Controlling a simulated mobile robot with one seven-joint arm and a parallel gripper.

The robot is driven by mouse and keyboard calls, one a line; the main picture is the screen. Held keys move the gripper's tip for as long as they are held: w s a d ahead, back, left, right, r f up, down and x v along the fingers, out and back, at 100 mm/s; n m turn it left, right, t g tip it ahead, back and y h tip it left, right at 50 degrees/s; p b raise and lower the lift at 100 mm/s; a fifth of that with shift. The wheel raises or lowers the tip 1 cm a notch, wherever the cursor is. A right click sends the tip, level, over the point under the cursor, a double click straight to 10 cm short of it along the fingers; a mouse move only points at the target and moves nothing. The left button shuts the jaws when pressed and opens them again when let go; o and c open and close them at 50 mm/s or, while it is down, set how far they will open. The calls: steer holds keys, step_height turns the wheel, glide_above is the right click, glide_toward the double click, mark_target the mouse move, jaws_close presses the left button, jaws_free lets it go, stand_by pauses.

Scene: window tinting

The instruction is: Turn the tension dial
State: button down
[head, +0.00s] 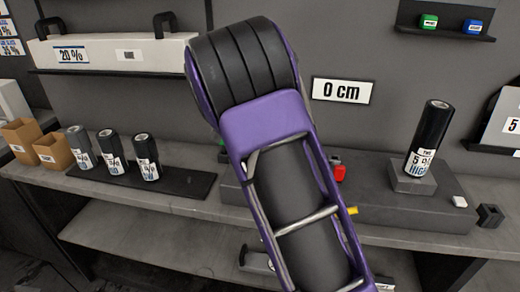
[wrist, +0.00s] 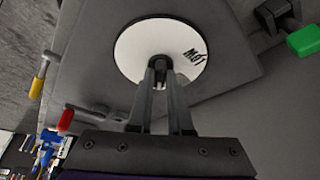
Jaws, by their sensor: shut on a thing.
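The tension dial (wrist: 130,52) shows in the wrist view as a white disc with a dark knob at its centre, on a dark grey panel. Black lettering near its right edge appears upside down and seems to read "LOW". My gripper (wrist: 159,72) is shut on the dark knob, its two fingers close together on either side. The fingers cover part of the knob and of the disc below it. In the head view my purple and black arm hides the dial and my gripper.
A green-tipped part (wrist: 304,40) is right of the dial, with yellow-tipped (wrist: 37,84) and red-tipped (wrist: 66,121) parts at left. In the head view, a black roll (head: 430,130) stands on the bench's right, a "0 cm" sign (head: 344,91) hangs behind, and several rolls stand on a dark mat (head: 190,188).

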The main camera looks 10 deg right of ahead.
steer(key=shift+w+m+g+p, duration=0.1)
steer(key=shift+m+g+p, duration=0.2)
steer(key=shift+m, duration=0.5)
steer(key=c, duration=0.8)
jaws_free()
steer(key=shift+c, duration=0.2)
steer(key=w+p+v, duration=0.1)
steer(key=p+v, duration=0.1)
steer(key=v, duration=1.5)
steer(key=shift+s+a+r, duration=0.2)
steer(key=shift+s+r, duration=0.05)
steer(key=shift+s, duration=0.2)
